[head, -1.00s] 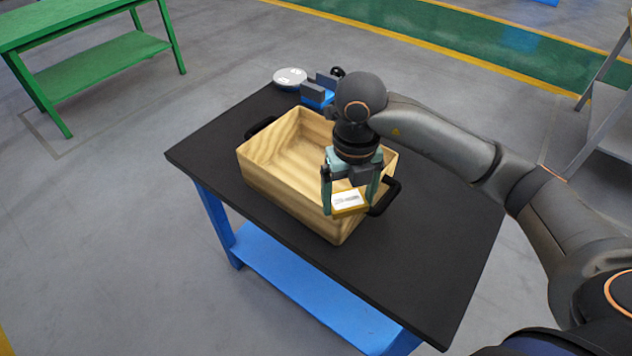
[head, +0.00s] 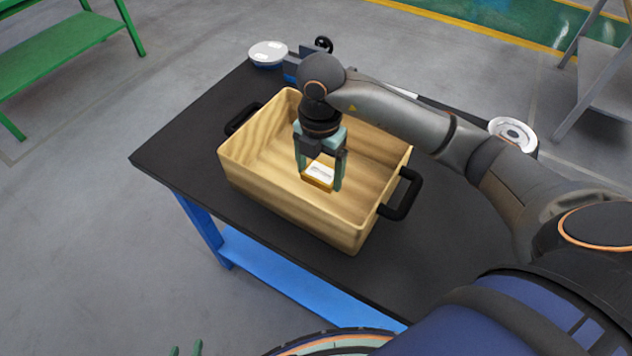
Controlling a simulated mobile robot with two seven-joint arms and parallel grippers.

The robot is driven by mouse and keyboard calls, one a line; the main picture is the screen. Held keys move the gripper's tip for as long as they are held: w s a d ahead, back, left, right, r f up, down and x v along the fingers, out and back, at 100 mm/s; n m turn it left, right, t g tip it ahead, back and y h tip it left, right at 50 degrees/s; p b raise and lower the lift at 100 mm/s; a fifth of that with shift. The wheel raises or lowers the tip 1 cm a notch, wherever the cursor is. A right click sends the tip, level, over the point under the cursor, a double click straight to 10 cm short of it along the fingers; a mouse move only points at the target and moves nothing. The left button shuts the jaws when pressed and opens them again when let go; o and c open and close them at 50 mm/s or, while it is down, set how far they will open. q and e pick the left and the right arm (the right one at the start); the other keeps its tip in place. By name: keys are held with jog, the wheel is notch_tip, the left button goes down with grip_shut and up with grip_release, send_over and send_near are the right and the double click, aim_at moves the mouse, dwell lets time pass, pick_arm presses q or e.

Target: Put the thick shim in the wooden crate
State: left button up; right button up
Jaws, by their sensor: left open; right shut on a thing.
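The thick shim (head: 319,183), an orange-yellow block with a white label on top, is held between the fingertips of my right gripper (head: 320,178). The gripper points down and is shut on it. Shim and fingertips show within the outline of the wooden crate (head: 290,205), over its open inside; how far above the floor they are I cannot tell. The crate stands upright on the dark table, with black handles at its ends.
On the black table top (head: 185,125), a white round part (head: 268,53) and a blue-grey fixture stand at the back. A white ring-shaped part (head: 513,135) lies at the right, beside my arm. The table's left side is clear. A green bench (head: 70,45) stands apart at far left.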

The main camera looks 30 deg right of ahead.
aim_at(319, 198)
jog(key=shift+f, duration=2.95)
jog(key=shift+f, duration=0.2)
jog(key=o, duration=1.3)
jog(key=shift+r, duration=0.15)
notch_tip(319, 198, up, 12)
jog(key=shift+r+p, duration=0.1)
jog(key=shift+p, duration=0.35)
